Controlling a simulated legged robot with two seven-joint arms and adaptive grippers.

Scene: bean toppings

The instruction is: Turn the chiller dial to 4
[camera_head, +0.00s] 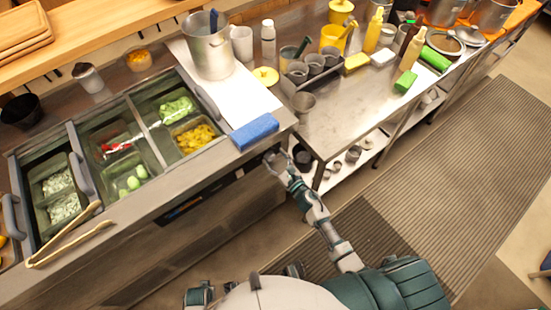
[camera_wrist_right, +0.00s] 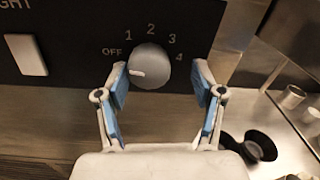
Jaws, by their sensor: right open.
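The chiller dial (camera_wrist_right: 149,66) is a round grey knob on a black panel in the right wrist view. The labels OFF, 1, 2, 3 and 4 run around it from left to right. Its white mark points left, nearest OFF. My right gripper (camera_wrist_right: 161,75) is open, with one blue-padded finger on each side of the dial. The left finger looks closer to the knob; I cannot tell if it touches. In the head view my right gripper (camera_head: 275,160) is at the right end of the chiller counter's front (camera_head: 170,200), where the dial is hidden. My left gripper is not in view.
A white rocker switch (camera_wrist_right: 25,55) is left of the dial. Above the gripper, a blue sponge (camera_head: 254,131) lies on the counter corner. Tongs (camera_head: 72,240) lie at the left front edge. A steel table (camera_head: 345,110) with bottles and cups stands to the right.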

